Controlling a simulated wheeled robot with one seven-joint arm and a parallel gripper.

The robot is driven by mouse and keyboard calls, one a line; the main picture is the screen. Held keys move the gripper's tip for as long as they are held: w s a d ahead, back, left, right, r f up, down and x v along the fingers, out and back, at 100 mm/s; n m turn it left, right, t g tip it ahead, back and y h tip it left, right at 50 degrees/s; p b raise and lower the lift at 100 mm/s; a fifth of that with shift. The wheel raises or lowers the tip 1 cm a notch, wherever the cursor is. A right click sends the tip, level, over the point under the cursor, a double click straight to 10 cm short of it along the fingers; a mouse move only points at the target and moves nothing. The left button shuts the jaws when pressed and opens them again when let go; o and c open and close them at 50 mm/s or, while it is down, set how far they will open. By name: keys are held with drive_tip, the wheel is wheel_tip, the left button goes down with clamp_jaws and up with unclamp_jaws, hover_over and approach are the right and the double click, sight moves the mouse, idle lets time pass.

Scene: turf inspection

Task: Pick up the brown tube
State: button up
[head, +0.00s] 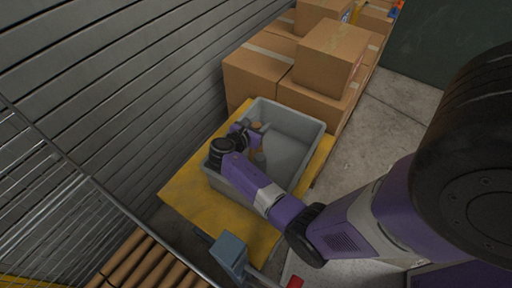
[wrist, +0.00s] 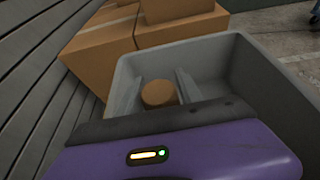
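The brown tube (wrist: 159,93) shows as a round brown end inside the grey bin in the wrist view. In the head view a small piece of brown (head: 257,146) shows beside my gripper, the rest hidden. My gripper (wrist: 159,82) has its two grey fingers apart, one on each side of the tube. In the head view my gripper (head: 258,130) reaches down into the bin. I cannot tell whether the fingers touch the tube.
The grey bin (head: 314,128) stands on a yellow platform (head: 196,205), its walls close around my gripper. Cardboard boxes (head: 256,75) are stacked behind it. A slatted wall (head: 120,85) runs along the left. Several brown cylinders (head: 150,264) lie at lower left.

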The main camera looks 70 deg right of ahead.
clamp_jaws()
drive_tip(key=shift+r, duration=0.1)
